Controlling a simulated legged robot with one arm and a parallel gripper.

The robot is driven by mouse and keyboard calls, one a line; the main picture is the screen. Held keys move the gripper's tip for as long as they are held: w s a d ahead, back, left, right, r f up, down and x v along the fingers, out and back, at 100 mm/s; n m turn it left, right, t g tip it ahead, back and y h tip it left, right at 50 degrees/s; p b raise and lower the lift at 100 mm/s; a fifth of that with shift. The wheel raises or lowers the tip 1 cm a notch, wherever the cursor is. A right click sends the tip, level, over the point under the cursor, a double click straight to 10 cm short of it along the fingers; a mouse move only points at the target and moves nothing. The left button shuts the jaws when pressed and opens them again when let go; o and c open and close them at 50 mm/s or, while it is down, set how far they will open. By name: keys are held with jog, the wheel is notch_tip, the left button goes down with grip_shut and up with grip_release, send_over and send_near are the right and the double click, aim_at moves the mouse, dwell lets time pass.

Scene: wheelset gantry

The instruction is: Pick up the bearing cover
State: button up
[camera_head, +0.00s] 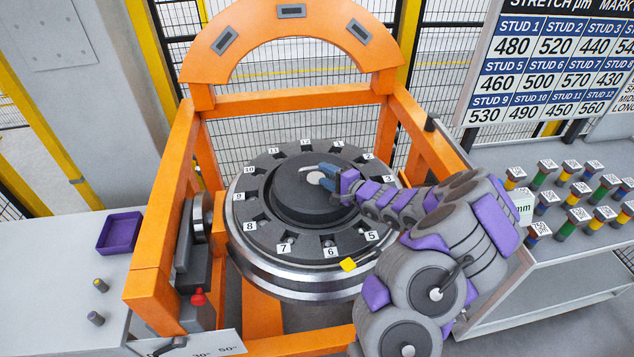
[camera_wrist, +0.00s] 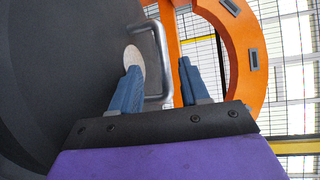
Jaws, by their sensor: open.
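The bearing cover (camera_head: 295,196) is a dark round disc at the centre of the numbered wheel face. It has a pale round patch and a metal bar handle (camera_head: 311,168). In the wrist view the cover (camera_wrist: 60,70) fills the left side, and its handle (camera_wrist: 162,60) stands out from it. My gripper (camera_head: 324,178) is over the cover at the handle, with blue fingers. In the wrist view my gripper (camera_wrist: 159,67) is open, and the handle's long bar shows between the fingers. The left finger overlaps the pale patch. I cannot tell whether either finger touches the handle.
The wheel (camera_head: 255,232) with numbered stud positions sits inside an orange gantry frame (camera_head: 160,205). A purple tray (camera_head: 119,233) is on the left table. Several coloured studs (camera_head: 577,214) stand on the right bench. A yellow piece (camera_head: 348,265) is at the wheel's front edge.

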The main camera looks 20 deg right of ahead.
aim_at(313, 169)
jog(key=x, duration=0.3)
jog(key=shift+w+a+r, duration=0.1)
jog(key=shift+w+a, duration=0.05)
jog(key=shift+w, duration=0.1)
jog(key=shift+w+a+r, duration=0.15)
jog(key=shift+w+a, duration=0.05)
jog(key=shift+a, duration=0.35)
jog(key=shift+d, duration=0.65)
jog(key=c, duration=0.6)
jog(key=shift+a, duration=0.2)
grip_shut()
jog(key=shift+a+f, duration=0.15)
jog(key=shift+f, duration=0.05)
jog(key=shift+f, duration=0.1)
